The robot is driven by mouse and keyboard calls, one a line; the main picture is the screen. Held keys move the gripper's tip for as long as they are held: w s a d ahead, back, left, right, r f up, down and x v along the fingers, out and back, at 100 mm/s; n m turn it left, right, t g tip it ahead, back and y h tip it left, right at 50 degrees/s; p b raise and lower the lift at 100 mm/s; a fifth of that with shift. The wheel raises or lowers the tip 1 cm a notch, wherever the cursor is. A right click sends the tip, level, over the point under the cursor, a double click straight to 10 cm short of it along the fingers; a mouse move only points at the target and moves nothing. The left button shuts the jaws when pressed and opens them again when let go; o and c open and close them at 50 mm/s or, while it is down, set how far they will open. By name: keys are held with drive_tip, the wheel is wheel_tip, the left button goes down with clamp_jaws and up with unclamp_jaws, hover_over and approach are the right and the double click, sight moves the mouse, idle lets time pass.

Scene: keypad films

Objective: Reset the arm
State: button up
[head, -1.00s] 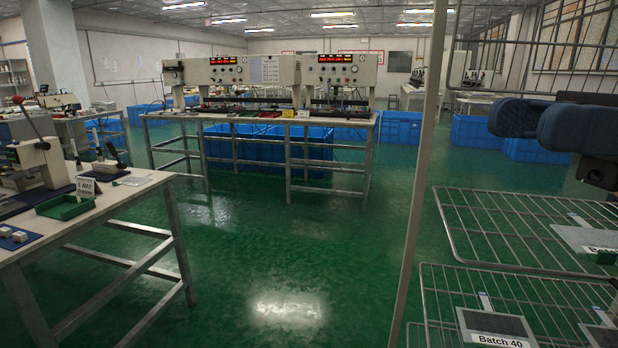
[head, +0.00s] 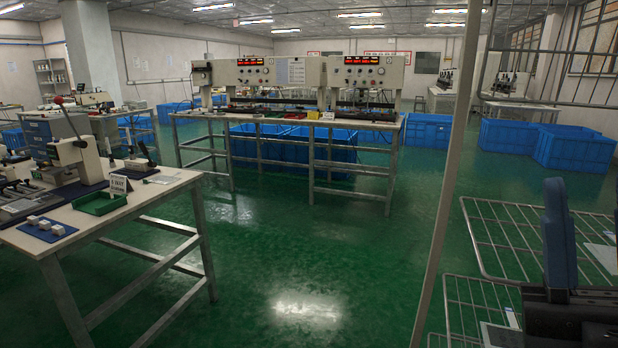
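Part of my own arm (head: 560,240) shows at the right edge of the head view. It is a blue upright link above a dark joint at the lower right. It stands in front of the wire rack (head: 485,235) and hides part of it. I cannot tell whether it touches the rack. No gripper fingers show in this view.
A white workbench (head: 150,203) with a green tray (head: 100,202) and a hand press (head: 75,155) stands at left. A long bench (head: 290,119) with two machines stands ahead, blue crates (head: 335,150) beneath. A rack post (head: 445,200) rises right of centre. Green floor between is clear.

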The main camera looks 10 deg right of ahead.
drive_tip(key=s+a+f+m+g+h, duration=0.1)
drive_tip(key=s+f+m+g+h, duration=0.25)
drive_tip(key=f+m, duration=0.35)
drive_tip(key=s+a+f+m+g+h, duration=0.2)
drive_tip(key=f+m+g+h, duration=0.25)
drive_tip(key=f, duration=0.55)
drive_tip(key=s+f+g+y+p, duration=0.1)
drive_tip(key=s+f+g+y, duration=0.3)
drive_tip(key=s+f+g, duration=0.4)
drive_tip(key=s+d+f, duration=0.1)
drive_tip(key=s+f, duration=0.2)
drive_tip(key=s, duration=0.3)
drive_tip(key=shift+s+f+g+y, duration=0.2)
drive_tip(key=shift+s+g+y, duration=0.1)
